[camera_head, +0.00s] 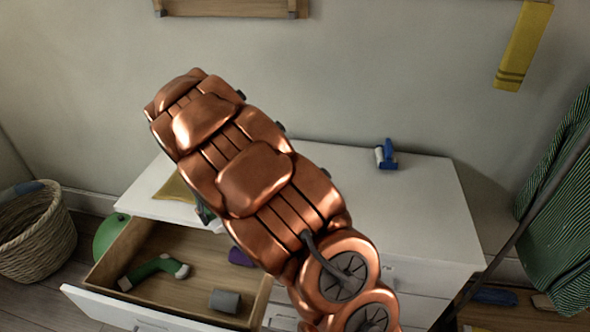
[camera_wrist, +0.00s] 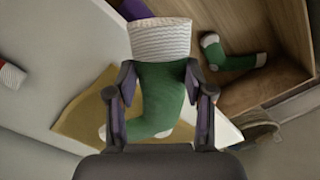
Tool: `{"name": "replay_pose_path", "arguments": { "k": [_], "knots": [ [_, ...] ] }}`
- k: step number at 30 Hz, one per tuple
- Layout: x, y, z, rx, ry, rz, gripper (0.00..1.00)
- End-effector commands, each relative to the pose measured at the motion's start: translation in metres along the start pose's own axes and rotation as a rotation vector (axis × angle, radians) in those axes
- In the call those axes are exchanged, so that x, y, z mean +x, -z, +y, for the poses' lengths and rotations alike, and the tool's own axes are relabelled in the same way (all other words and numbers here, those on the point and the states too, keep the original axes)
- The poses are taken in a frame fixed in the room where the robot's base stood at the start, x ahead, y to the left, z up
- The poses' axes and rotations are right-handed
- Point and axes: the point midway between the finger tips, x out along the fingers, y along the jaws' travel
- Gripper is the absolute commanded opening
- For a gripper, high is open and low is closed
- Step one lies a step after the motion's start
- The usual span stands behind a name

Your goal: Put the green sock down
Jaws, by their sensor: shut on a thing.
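My gripper (camera_wrist: 161,84) is shut on a green sock (camera_wrist: 158,95) with a white ribbed cuff and pale heel and toe. The sock hangs between the fingers, over or near a yellow cloth (camera_wrist: 88,118) on the white dresser top. I cannot tell whether it touches anything below. In the head view my arm hides most of the gripper; a sliver of green shows beside the yellow cloth (camera_head: 176,189). A second green sock (camera_head: 152,271) lies in the open drawer (camera_head: 128,247); it also shows in the wrist view (camera_wrist: 228,56).
The drawer also holds a grey roll (camera_head: 225,300) and a purple item (camera_head: 240,257). A blue lint roller (camera_head: 386,155) stands on the otherwise mostly clear dresser top (camera_head: 430,205). A wicker basket (camera_head: 38,240) and a green round object (camera_head: 108,236) are at left. Striped cloth (camera_head: 560,220) hangs at right.

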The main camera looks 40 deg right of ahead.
Motion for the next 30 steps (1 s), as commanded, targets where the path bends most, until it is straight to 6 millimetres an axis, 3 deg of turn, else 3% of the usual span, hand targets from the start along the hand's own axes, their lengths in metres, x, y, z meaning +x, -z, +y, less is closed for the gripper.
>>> {"name": "replay_pose_path", "arguments": {
  "k": [5, 9, 15, 19, 23, 26, 30],
  "knots": [
    [-0.005, -0.027, 0.058, -0.006, -0.016, 0.008, 0.31],
    [-0.006, -0.070, 0.116, -0.036, -0.024, 0.007, 0.31],
    [-0.002, -0.144, 0.170, -0.119, -0.015, 0.002, 0.31],
    [0.001, -0.177, 0.185, -0.176, -0.008, 0.006, 0.31],
    [0.004, -0.196, 0.190, -0.214, -0.002, 0.007, 0.31],
    [0.004, -0.198, 0.192, -0.227, 0.000, 0.007, 0.31],
    [0.005, -0.185, 0.194, -0.231, 0.000, 0.006, 0.31]
  ]
}}
